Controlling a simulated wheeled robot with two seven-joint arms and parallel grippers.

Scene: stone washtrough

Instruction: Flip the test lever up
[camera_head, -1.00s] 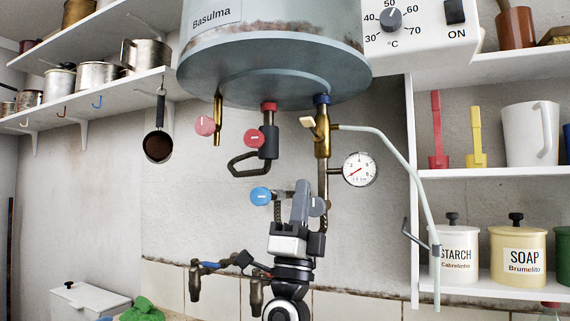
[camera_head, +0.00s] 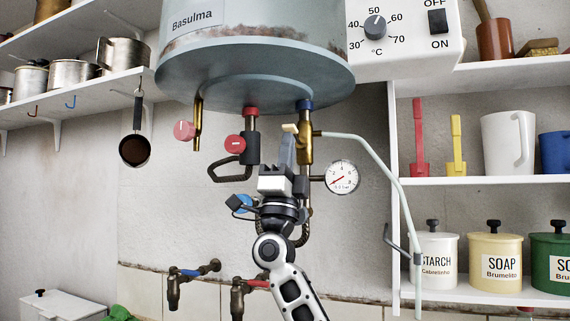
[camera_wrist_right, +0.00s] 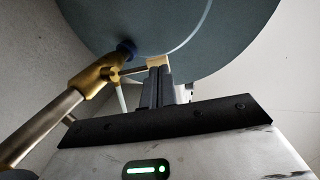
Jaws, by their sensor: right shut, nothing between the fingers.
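The test lever (camera_head: 290,128) is a small cream tab on the brass valve (camera_head: 306,150) under the blue-capped pipe of the boiler. It sticks out to the left, roughly level. My right gripper (camera_head: 287,139) points up with its fingers shut and empty, its tips just below the lever. In the right wrist view, the fingertips (camera_wrist_right: 159,70) stand right at the cream lever (camera_wrist_right: 157,61); I cannot tell whether they touch. The brass valve (camera_wrist_right: 92,80) lies to the left there. My left gripper is not in view.
The grey-blue boiler (camera_head: 255,75) hangs directly above. A pressure gauge (camera_head: 342,177) and a pale drain tube (camera_head: 385,158) are to the right. A red-knobbed valve (camera_head: 235,144) and a pink knob (camera_head: 184,131) are to the left. Shelves with canisters stand further right.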

